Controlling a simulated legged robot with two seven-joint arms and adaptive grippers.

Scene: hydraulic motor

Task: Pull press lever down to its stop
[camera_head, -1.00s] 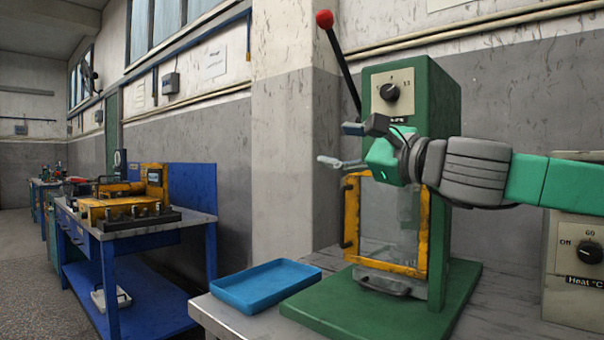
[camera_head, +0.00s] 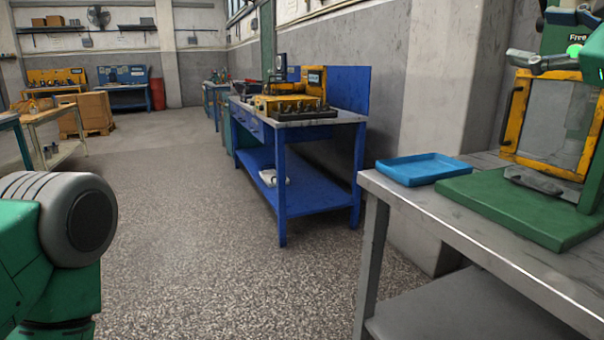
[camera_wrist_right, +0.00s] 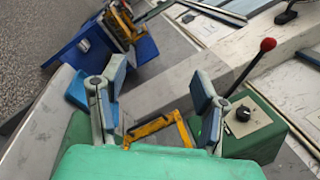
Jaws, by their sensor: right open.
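The press (camera_wrist_right: 262,128) is green with a dial. It shows partly at the right edge of the head view, with a yellow-framed guard (camera_head: 512,112) and green base (camera_head: 520,208). Its lever (camera_wrist_right: 248,68), a dark rod with a red knob (camera_wrist_right: 268,44), slants upward in the right wrist view, beside the right-hand finger. The lever is outside the head view. My right gripper (camera_head: 530,38) is open and empty in front of the press, above the guard; its parted fingers also show in the right wrist view (camera_wrist_right: 158,78). My left gripper is out of view; only part of my left arm shows.
A blue tray (camera_head: 424,168) lies on the grey bench (camera_head: 470,240) left of the press base. A blue workbench (camera_head: 290,190) with yellow equipment (camera_head: 290,104) stands farther back. The speckled floor (camera_head: 200,230) between is open. A wall pillar stands behind the tray.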

